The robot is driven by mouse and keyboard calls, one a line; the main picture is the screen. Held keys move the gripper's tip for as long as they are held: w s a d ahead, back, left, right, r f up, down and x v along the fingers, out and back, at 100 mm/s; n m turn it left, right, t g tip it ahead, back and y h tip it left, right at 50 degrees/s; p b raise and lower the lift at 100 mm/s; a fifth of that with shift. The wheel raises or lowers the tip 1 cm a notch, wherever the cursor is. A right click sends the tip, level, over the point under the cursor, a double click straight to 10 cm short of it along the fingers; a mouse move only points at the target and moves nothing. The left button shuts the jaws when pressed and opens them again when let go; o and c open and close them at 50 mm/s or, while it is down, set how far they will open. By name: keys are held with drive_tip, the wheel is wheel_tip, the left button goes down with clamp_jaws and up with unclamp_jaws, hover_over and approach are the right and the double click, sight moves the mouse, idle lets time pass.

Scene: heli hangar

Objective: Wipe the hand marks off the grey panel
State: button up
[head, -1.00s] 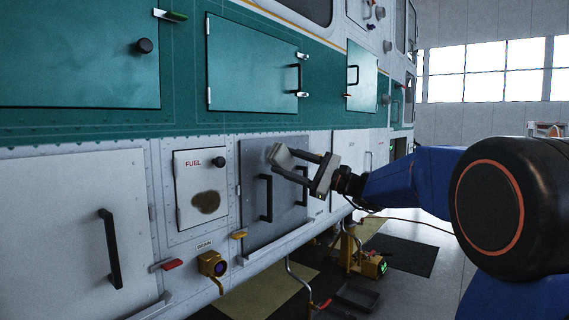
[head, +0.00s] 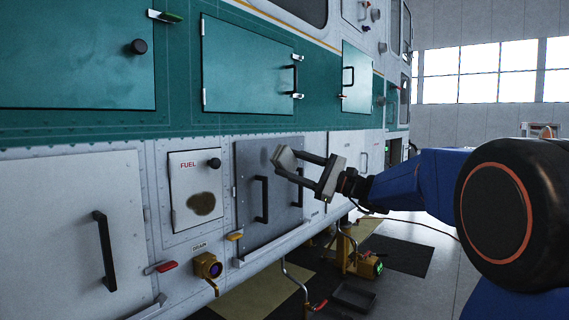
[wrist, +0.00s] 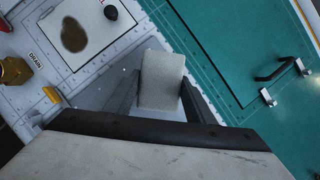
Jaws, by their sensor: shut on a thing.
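The grey panel (head: 247,218) is a flat door with two black handles, low on the white side of the aircraft. My gripper (head: 297,166) is in front of its upper right part. The gripper is shut on a pale grey pad (head: 284,159), which also shows between the fingers in the wrist view (wrist: 162,78). I cannot tell whether the pad touches the panel. I cannot make out hand marks on the panel; the pad and fingers hide part of it.
Left of the panel is a white FUEL door (head: 183,220) with a brown stain (head: 202,204) and black knob. A yellow drain fitting (head: 207,266) sticks out below. Green doors (head: 246,70) lie above. A yellow stand (head: 362,264) is on the floor at right.

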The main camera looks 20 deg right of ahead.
drive_tip(key=shift+w+a, duration=0.65)
drive_tip(key=shift+w, duration=0.25)
drive_tip(key=shift+w+a, duration=0.7)
drive_tip(key=shift+w, duration=0.25)
drive_tip(key=shift+w+a, duration=0.65)
drive_tip(key=shift+w, duration=0.25)
drive_tip(key=shift+w+a, duration=0.45)
drive_tip(key=shift+w, duration=0.2)
drive_tip(key=shift+w+d, duration=0.55)
drive_tip(key=shift+d, duration=0.25)
drive_tip(key=shift+w+d, duration=0.55)
drive_tip(key=shift+d, duration=0.25)
drive_tip(key=shift+w, duration=0.1)
drive_tip(key=shift+a, duration=0.15)
